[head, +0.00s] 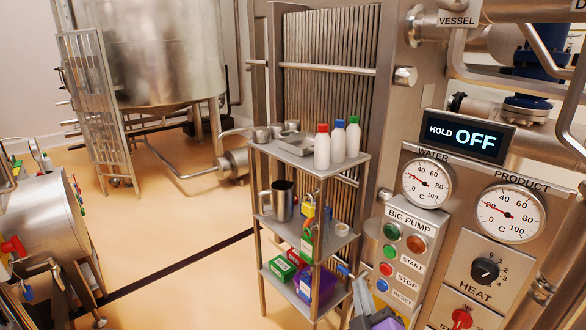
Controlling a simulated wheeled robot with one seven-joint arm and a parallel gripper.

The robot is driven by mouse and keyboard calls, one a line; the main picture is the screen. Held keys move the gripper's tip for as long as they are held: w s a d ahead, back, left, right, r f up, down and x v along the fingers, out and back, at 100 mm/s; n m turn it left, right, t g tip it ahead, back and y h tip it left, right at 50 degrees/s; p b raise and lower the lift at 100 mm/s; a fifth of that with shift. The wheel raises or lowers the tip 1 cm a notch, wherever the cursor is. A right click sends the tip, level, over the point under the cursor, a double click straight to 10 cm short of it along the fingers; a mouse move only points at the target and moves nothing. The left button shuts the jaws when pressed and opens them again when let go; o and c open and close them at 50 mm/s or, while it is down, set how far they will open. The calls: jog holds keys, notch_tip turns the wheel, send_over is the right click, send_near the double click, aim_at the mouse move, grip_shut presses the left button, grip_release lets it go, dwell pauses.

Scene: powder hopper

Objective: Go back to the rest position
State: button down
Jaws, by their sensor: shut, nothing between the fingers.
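A grey and purple part at the bottom edge, right of the shelf rack, looks like the end of my arm with my gripper (362,296). It is cut off by the frame. Its fingers look shut, with nothing seen between them. It stands in front of the lower right of the rack and left of the pump panel, apart from the bottles and cups.
A metal shelf rack (351,160) holds bottles with red, blue and green caps, cups, a jug, padlocks and boxes. A BIG PUMP panel (408,250) and a HEAT panel (478,256) stand at right. Open floor (190,230) lies left of the rack.

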jog(key=s+d+f+m+g+y, duration=0.1)
jog(key=s+m, duration=0.3)
jog(key=s, duration=1.7)
jog(key=s+d+f+m+g, duration=0.1)
jog(key=s+f+m+g, duration=0.1)
jog(key=s, duration=1.8)
jog(key=shift+s+f+m+y, duration=0.4)
jog(key=shift+m, duration=0.5)
